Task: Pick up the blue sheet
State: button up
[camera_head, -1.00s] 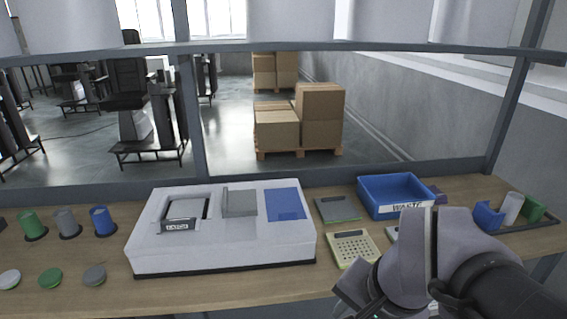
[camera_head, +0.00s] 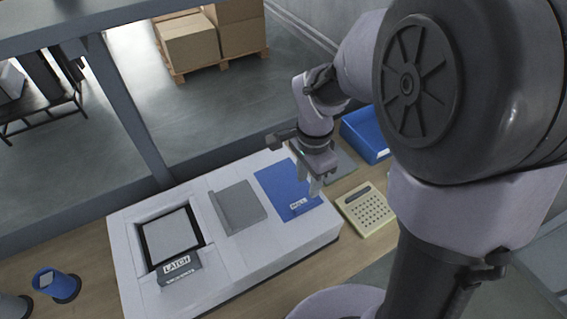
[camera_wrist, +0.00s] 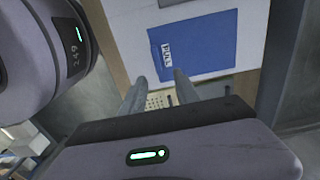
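The blue sheet (camera_head: 283,187) lies flat on the right part of the white box-like unit, with a small white label reading "PULL" at its near edge. In the wrist view the blue sheet (camera_wrist: 203,47) is ahead of the fingers, its label towards them. My gripper (camera_head: 314,188) is above the sheet's right edge, near the label. In the wrist view my gripper (camera_wrist: 156,80) has its two fingers apart with nothing between them. The gap between fingertips and sheet is hard to judge.
The white unit (camera_head: 236,250) also carries a grey plate (camera_head: 238,207) and a latch (camera_head: 179,268) by a framed recess. A blue cup (camera_head: 55,284) stands at the left.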

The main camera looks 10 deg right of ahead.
aim_at(308, 203)
jog(key=f, duration=0.3)
jog(key=f+b, duration=0.1)
jog(key=f, duration=0.2)
jog(key=f+b, duration=0.1)
jog(key=f, duration=0.2)
jog(key=shift+s+d, duration=0.2)
jog(key=shift+d, duration=0.05)
jog(key=shift+r, duration=0.15)
jog(key=shift+c, duration=0.5)
grip_shut()
